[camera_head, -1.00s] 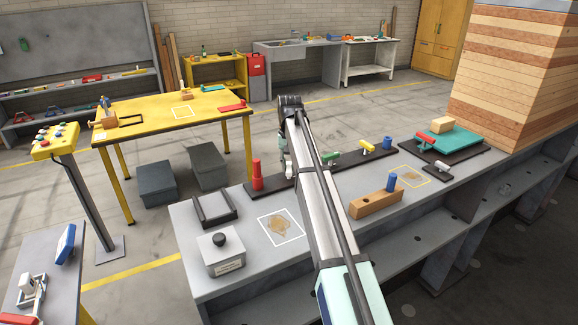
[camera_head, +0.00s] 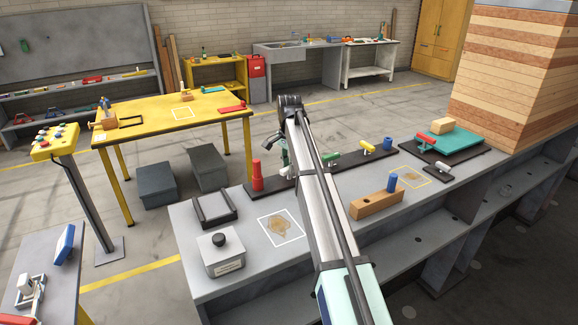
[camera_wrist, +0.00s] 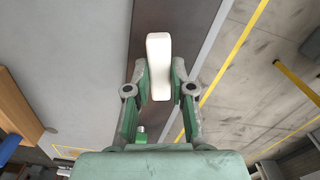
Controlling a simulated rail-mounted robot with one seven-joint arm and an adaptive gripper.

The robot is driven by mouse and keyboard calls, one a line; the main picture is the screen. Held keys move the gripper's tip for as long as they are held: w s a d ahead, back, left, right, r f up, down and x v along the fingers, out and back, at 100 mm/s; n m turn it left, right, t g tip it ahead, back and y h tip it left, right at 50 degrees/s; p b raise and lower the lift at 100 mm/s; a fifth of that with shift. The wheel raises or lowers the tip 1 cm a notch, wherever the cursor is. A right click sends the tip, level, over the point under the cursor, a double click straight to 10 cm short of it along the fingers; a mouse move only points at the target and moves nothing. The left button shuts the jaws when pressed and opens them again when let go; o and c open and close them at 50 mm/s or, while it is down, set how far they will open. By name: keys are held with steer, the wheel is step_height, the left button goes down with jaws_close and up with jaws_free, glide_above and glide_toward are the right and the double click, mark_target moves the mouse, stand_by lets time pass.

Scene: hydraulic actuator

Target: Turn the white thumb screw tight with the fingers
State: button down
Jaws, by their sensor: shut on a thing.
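The white thumb screw (camera_wrist: 158,50) shows in the wrist view as a white, rounded bar. It stands over a dark mounting strip (camera_wrist: 197,25). My gripper (camera_wrist: 160,84) has its two green-and-grey fingers closed on either side of the bar, and the pads touch its lower part. In the head view my gripper (camera_head: 286,152) is partly hidden behind my arm, over the dark strip (camera_head: 278,184) on the grey bench. I cannot make out the white screw there.
On the same strip stand red (camera_head: 257,178), green (camera_head: 331,157), yellow (camera_head: 368,145) and blue (camera_head: 387,143) fittings. A wooden block (camera_head: 376,204) with a blue peg lies in front of the strip. A grey box with a black knob (camera_head: 222,258) sits at the bench's left end.

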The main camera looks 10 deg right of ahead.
steer(key=shift+m, duration=0.3)
steer(key=c, duration=1)
jaws_free()
steer(key=shift+r, duration=0.1)
step_height(320, 180, up, 12)
